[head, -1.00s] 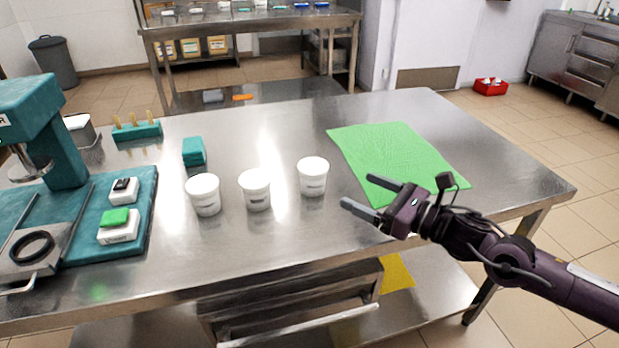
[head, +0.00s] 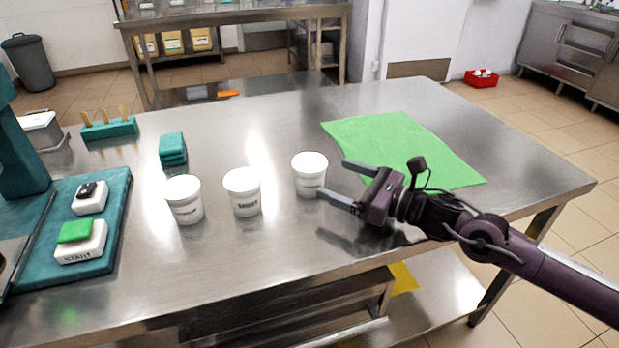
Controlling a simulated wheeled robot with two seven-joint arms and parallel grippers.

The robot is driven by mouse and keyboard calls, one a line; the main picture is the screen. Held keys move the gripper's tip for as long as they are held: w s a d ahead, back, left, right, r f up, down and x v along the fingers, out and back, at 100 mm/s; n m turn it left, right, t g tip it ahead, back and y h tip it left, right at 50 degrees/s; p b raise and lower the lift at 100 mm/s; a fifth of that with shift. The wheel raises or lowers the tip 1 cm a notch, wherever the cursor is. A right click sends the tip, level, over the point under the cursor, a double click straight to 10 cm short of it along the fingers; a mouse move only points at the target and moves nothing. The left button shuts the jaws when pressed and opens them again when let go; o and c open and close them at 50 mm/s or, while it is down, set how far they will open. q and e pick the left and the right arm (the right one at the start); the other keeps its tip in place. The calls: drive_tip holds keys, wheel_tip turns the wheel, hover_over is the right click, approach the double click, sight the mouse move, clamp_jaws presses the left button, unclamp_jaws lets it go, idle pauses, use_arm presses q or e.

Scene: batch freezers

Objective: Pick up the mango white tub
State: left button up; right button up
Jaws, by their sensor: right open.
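Three white lidded tubs stand upright in a row on the steel table: a left tub (head: 185,201), a middle tub (head: 243,193) and a right tub (head: 309,176). Each has a dark label on its front. The label on the middle tub may read "yogurt"; the other labels are too small to read, so I cannot tell which tub is mango. My right gripper (head: 332,179) is open and empty just right of the right tub, its fingers pointing left toward it. One fingertip is close to the tub's lower right side. My left gripper is not in view.
A green cloth (head: 400,145) lies behind and right of my right gripper. A teal machine base (head: 107,240) with a green start button (head: 75,231) stands at the left. A teal sponge stack (head: 173,150) and a teal stick holder (head: 110,129) are behind the tubs.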

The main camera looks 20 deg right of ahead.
sight(323, 174)
drive_tip(key=shift+x, duration=2.65)
drive_tip(key=shift+f, duration=0.15)
clamp_jaws()
